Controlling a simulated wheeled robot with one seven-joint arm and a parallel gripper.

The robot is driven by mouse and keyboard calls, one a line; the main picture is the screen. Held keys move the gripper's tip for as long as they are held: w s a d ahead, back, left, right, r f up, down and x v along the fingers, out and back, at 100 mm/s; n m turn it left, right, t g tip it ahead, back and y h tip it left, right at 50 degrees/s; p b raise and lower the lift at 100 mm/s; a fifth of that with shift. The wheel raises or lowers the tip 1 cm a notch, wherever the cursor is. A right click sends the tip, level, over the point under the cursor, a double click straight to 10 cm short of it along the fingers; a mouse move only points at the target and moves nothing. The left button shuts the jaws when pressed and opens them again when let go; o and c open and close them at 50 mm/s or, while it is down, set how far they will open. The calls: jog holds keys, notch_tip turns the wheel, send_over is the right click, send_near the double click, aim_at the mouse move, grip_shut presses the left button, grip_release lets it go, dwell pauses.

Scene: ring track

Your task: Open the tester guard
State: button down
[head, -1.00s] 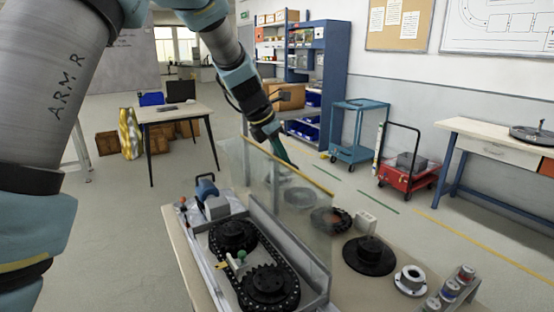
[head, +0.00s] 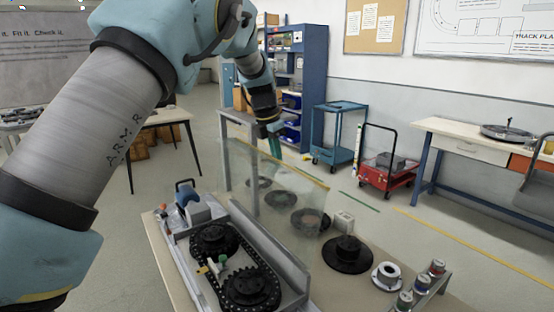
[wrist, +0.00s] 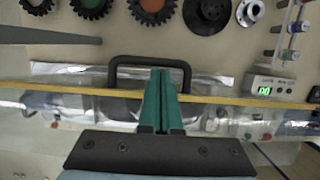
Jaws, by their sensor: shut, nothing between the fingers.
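The tester guard (head: 290,205) is a clear panel with a yellow top edge, above the long side of the chain tester (head: 235,265). It leans toward the right side of the bench in the head view. In the wrist view its yellow edge (wrist: 240,99) runs across the picture, and a black arched handle (wrist: 120,75) stands beyond it. My gripper (head: 274,133) is by the guard's top edge. Its teal fingers (wrist: 160,72) are closed together and empty, overlapping the handle's opening in the wrist view. I cannot tell whether they touch the handle or panel.
Dark toothed rings and a black hub (head: 347,252) lie on the bench right of the guard. A pale flanged part (head: 387,276) and a rack of small coloured cylinders (head: 420,285) are further right. A small box with a green display (wrist: 270,88) shows in the wrist view.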

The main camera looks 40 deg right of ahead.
jog(key=b+v, duration=0.3)
jog(key=v, duration=0.7)
jog(key=shift+a+r, duration=0.15)
jog(key=shift+r, duration=0.25)
